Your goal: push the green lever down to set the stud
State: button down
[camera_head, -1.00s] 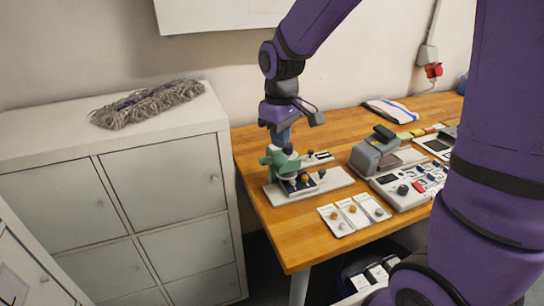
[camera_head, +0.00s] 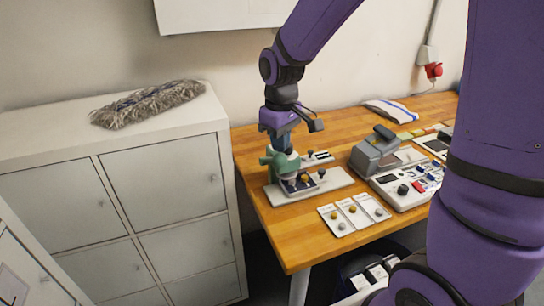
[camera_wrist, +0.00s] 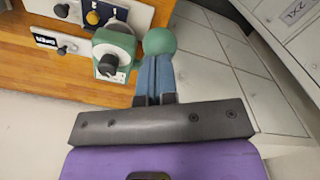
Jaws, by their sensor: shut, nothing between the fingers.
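The green stud press (camera_head: 286,163) stands on a pale base plate (camera_head: 335,181) near the left end of the wooden table. In the wrist view, the press (camera_wrist: 113,45) shows a black knob on its front, and its green lever ends in a round ball (camera_wrist: 159,41). My gripper (camera_head: 286,150) points down over the press. In the wrist view, its blue-grey fingers (camera_wrist: 154,60) are together and empty, with their tips at the near edge of the ball. I cannot tell if they touch it. A dark block with a yellow stud (camera_head: 303,179) sits at the press's front.
Three cards with studs (camera_head: 354,214) lie in front on the table (camera_head: 290,235). A grey machine (camera_head: 375,155) and a control panel (camera_head: 407,187) stand to the right. A white cabinet (camera_head: 160,195) with a mop head (camera_head: 148,104) stands left.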

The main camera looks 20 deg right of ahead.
aim_at(282, 157)
jog(key=shift+f, duration=0.55)
jog(key=shift+s+f, duration=0.3)
jog(key=shift+f, duration=0.3)
jog(key=shift+s+f, duration=0.3)
jog(key=shift+f, duration=0.25)
jog(key=shift+s+f, duration=0.25)
jog(key=shift+f, duration=0.9)
jog(key=shift+s+f, duration=0.25)
jog(key=shift+f, duration=0.85)
dwell(0.4)
jog(key=shift+r, duration=0.1)
notch_tip(282, 157, up, 13)
dwell(2.1)
